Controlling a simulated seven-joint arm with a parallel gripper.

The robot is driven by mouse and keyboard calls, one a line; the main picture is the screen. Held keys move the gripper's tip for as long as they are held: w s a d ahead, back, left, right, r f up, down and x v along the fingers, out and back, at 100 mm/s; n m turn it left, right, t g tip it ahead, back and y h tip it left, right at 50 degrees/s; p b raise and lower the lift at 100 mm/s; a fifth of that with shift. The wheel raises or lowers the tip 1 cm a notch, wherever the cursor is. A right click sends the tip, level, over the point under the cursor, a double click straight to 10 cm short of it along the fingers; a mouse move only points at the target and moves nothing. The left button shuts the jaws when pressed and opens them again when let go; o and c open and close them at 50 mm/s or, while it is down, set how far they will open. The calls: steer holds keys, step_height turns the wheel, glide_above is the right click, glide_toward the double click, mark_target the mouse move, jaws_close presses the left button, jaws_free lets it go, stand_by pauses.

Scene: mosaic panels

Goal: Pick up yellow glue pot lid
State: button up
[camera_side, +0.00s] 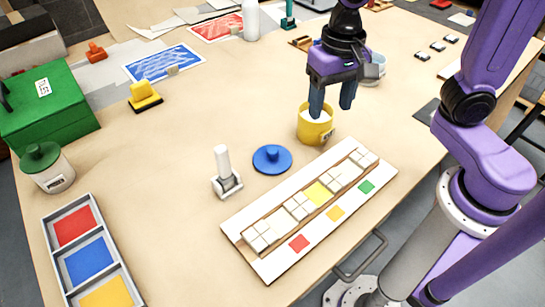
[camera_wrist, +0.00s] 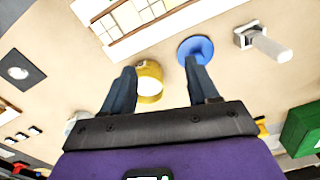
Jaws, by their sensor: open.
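The yellow glue pot (camera_side: 314,130) stands upright on the table with its top uncovered and white inside. A blue round lid with a knob (camera_side: 272,159) lies flat on the table to the left of the pot; no yellow lid shows. My gripper (camera_side: 331,107) points down, open and empty, at the yellow pot. In the side view its left finger overlaps the pot's mouth; I cannot tell if it touches. In the wrist view the pot (camera_wrist: 150,88) appears between the fingers (camera_wrist: 160,68), and the blue lid (camera_wrist: 195,48) lies by the right fingertip.
A white mosaic panel (camera_side: 277,264) with tiles lies in front of the pot. A white stamp-like tool (camera_side: 225,172) stands left of the blue lid. A tray of coloured squares (camera_side: 72,249), a green-lidded jar (camera_side: 52,175) and a green box (camera_side: 48,118) are at the left. The table's centre left is clear.

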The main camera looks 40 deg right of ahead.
steer(key=w+a+r+m, duration=0.1)
steer(key=w+a+m, duration=0.4)
steer(key=w+m, duration=0.7)
steer(key=m, duration=0.3)
glide_above(272, 149)
steer(key=f, duration=1.2)
steer(key=shift+w+d, duration=0.2)
steer(key=shift+w, duration=0.15)
steer(key=shift+s+a+f, duration=0.1)
steer(key=shift+s+f, duration=0.1)
steer(key=shift+f, duration=1.15)
steer(key=shift+s+a+f, duration=0.1)
steer(key=shift+s+f, duration=0.1)
steer(key=shift+f, duration=1.1)
steer(key=c, duration=1.1)
